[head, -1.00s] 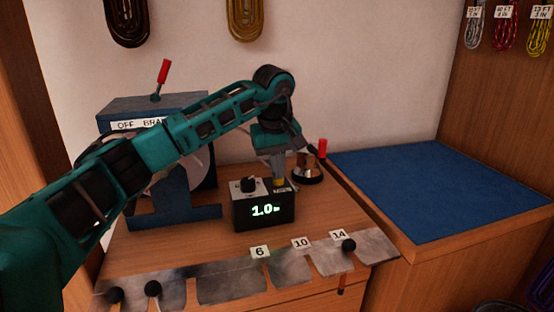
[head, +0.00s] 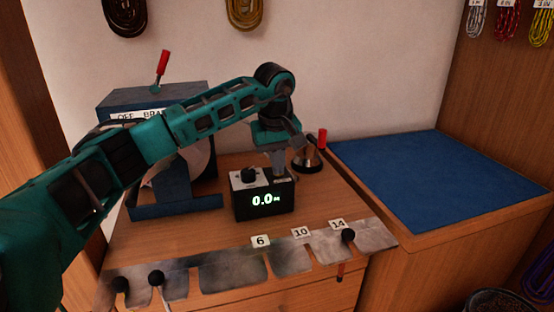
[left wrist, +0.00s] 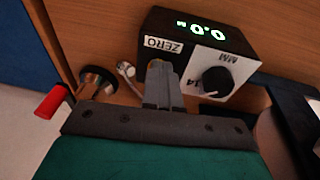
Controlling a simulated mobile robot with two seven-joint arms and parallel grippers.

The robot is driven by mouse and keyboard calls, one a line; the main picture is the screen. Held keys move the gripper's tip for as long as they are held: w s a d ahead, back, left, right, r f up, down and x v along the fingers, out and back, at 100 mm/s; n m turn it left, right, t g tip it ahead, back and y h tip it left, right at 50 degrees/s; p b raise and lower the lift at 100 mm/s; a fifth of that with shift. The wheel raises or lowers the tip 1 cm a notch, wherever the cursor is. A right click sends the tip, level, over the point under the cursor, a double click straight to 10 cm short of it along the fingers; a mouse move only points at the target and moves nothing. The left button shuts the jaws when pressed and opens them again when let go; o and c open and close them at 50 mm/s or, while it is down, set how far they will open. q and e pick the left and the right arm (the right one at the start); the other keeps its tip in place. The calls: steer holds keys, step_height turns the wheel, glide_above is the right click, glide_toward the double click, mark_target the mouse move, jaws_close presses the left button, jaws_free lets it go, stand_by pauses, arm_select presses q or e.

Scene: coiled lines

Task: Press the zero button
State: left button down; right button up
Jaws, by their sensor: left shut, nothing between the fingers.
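The black counter box (head: 265,203) stands on the wooden bench, its green display reading 0.0 M. It also shows in the left wrist view (left wrist: 172,22), with a ZERO label (left wrist: 163,46) and a black knob (left wrist: 214,82) on its pale top. The knob shows in the head view (head: 249,175) too. My left gripper (head: 280,172) points down at the right part of the box top. In the left wrist view its shut fingers (left wrist: 160,72) are beside the ZERO label, with nothing between them. The zero button itself is hidden, apparently behind the fingers. My right gripper is in neither view.
A blue reel stand with a red lever (head: 162,68) is behind my left arm. A metal piece with a red handle (head: 322,139) stands right of the box. A slotted metal plate (head: 230,275) with number tags runs along the front. A blue mat (head: 430,185) lies clear at right.

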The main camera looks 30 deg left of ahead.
mark_target(275, 182)
arm_select(q)
steer(key=r, duration=0.1)
steer(key=r+p, duration=0.2)
steer(key=shift+s+d+r, duration=0.15)
steer(key=shift+s+r, duration=0.1)
steer(key=shift+r, duration=0.05)
step_height(275, 182, up, 10)
steer(key=s, duration=0.2)
steer(key=shift+d+p, duration=0.35)
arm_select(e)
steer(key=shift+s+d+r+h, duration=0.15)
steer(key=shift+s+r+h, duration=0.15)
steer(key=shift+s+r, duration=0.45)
arm_select(q)
steer(key=shift+f, duration=0.1)
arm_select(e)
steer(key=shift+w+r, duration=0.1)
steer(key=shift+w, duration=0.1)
